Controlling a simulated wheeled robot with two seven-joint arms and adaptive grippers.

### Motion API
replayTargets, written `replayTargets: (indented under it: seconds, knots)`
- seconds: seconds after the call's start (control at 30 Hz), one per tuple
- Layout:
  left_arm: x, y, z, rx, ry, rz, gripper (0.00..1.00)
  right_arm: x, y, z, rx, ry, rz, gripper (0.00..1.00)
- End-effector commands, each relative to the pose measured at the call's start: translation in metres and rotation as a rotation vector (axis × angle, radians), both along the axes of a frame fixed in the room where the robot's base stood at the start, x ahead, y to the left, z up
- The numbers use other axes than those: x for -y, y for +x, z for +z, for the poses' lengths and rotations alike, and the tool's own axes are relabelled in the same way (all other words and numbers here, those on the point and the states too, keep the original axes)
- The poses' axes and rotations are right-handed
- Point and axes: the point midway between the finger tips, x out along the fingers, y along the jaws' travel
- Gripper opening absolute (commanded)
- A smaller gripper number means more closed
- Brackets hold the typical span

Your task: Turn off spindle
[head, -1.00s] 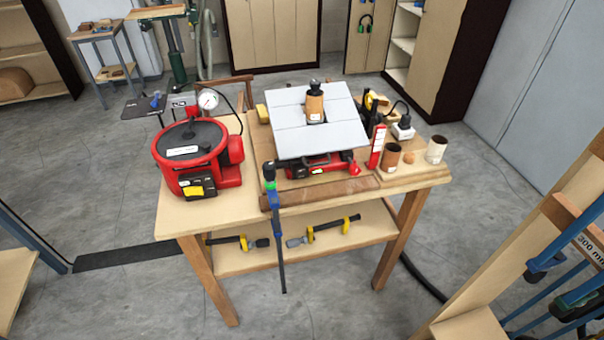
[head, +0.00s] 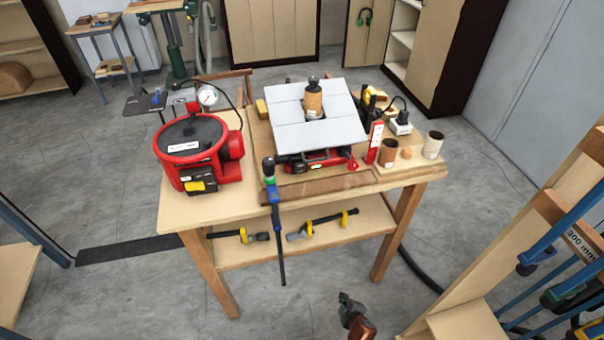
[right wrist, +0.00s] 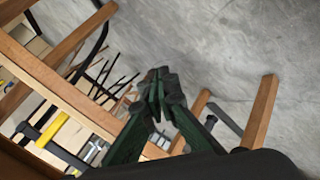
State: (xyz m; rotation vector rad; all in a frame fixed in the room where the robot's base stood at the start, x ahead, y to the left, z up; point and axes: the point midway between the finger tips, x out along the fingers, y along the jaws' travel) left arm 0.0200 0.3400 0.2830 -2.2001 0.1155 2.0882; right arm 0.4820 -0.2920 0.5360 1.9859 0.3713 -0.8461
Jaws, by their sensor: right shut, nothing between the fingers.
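The spindle sander (head: 318,118) stands on the workbench, with a grey square top and a red base. Its spindle carries an orange-brown sanding sleeve (head: 313,102) with a dark knob on top. The red front panel (head: 318,160) has a small light-coloured label or switch, too small to read. My right gripper (head: 347,300) is low at the bottom of the head view, in front of the bench and well away from the sander. In the right wrist view its dark green fingers (right wrist: 160,95) are together and empty. My left gripper is not in view.
A red round machine (head: 192,145) stands on the bench's left. A clamp (head: 275,220) hangs over the front edge. Sleeves (head: 433,145) and a red box (head: 374,142) stand at right. A clamp rack (head: 560,215) rises on the right. The floor before the bench is clear.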

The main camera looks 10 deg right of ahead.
Motion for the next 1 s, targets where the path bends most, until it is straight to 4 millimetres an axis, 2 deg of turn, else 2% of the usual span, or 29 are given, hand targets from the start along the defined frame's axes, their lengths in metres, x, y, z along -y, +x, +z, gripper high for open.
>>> replayTargets:
  seconds: [0.03, 0.1, 0.17, 0.2, 0.27, 0.3, 0.37, 0.4, 0.5, 0.6, 0.7, 0.8, 1.0]
  knots:
    - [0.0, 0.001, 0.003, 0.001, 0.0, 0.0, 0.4, -0.009, 0.026, 0.039, 0.067, -0.038, 0.04, 0.0]
    - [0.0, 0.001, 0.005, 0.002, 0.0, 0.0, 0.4, -0.022, 0.054, 0.089, 0.156, -0.097, 0.091, 0.0]
    - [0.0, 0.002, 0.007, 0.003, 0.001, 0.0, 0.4, -0.034, 0.075, 0.135, 0.234, -0.148, 0.129, 0.0]
    - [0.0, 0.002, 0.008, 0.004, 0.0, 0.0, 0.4, -0.041, 0.087, 0.166, 0.287, -0.183, 0.152, 0.0]
    - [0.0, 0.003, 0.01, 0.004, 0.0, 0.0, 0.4, -0.053, 0.101, 0.213, 0.366, -0.235, 0.183, 0.0]
    - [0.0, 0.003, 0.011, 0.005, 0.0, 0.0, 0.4, -0.061, 0.108, 0.246, 0.422, -0.27, 0.2, 0.0]
    - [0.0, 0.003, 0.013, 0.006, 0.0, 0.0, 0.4, -0.072, 0.116, 0.294, 0.502, -0.32, 0.22, 0.0]
    - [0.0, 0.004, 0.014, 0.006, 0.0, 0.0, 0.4, -0.079, 0.118, 0.324, 0.554, -0.352, 0.23, 0.0]
    - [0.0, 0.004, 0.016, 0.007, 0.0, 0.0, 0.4, -0.094, 0.118, 0.392, 0.67, -0.422, 0.247, 0.0]
    - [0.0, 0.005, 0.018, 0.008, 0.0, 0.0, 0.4, -0.105, 0.113, 0.443, 0.759, -0.476, 0.252, 0.0]
    - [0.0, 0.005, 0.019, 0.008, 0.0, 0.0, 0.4, -0.112, 0.107, 0.477, 0.82, -0.51, 0.251, 0.0]
    - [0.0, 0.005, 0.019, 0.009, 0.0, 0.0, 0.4, -0.115, 0.103, 0.495, 0.852, -0.529, 0.249, 0.0]
    - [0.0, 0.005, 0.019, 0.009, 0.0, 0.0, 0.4, -0.116, 0.101, 0.5, 0.862, -0.536, 0.248, 0.0]
